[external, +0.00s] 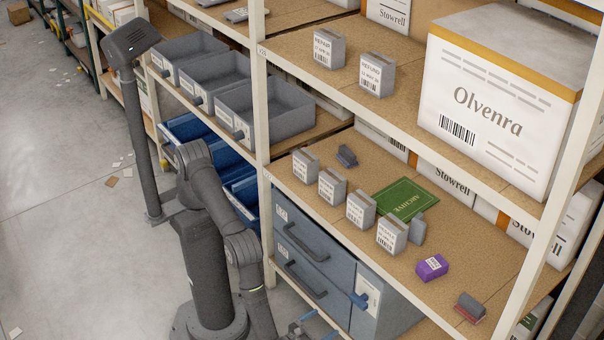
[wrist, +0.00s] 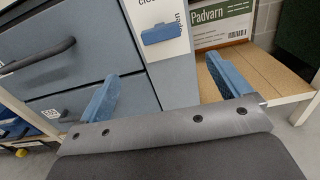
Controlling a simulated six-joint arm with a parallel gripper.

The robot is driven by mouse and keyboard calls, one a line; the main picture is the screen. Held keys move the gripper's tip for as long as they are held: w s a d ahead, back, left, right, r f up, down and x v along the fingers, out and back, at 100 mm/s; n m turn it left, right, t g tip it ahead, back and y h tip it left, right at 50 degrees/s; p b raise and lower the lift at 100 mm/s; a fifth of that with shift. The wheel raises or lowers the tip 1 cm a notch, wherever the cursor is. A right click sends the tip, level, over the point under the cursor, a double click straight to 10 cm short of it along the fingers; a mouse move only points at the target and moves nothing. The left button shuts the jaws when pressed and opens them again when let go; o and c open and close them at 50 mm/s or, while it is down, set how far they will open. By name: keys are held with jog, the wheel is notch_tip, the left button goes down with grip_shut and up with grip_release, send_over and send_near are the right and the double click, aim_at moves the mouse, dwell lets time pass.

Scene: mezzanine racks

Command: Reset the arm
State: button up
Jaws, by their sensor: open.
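My gripper (wrist: 160,72) is open and empty, with its two blue fingers spread apart in the wrist view. In the external view my gripper (external: 308,325) is low in front of the shelf, partly cut off by the bottom edge. It is close to a blue-grey drawer cabinet (external: 315,258), which also fills the left of the wrist view (wrist: 75,85). A blue lever (wrist: 160,33) on a white label panel shows beyond and between the fingers, apart from them. Both visible cabinet drawers look shut.
A large Olvenra box (external: 490,110) is on the upper shelf. Shelf posts (external: 262,130) stand close by. Open floor (external: 60,240) lies left.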

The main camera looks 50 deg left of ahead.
aim_at(355, 302)
jog(key=shift+w, duration=0.1)
jog(key=w, duration=1.7)
jog(key=shift+w, duration=0.15)
jog(key=shift+w, duration=0.2)
jog(key=shift+s+n, duration=0.2)
jog(key=shift+n, duration=0.6)
jog(key=n, duration=0.3)
jog(key=shift+a+n, duration=0.1)
jog(key=shift+n, duration=0.3)
jog(key=n, duration=0.3)
jog(key=shift+a+n, duration=0.1)
jog(key=shift+n, duration=0.3)
jog(key=shift+s, duration=2.1)
dwell(1.6)
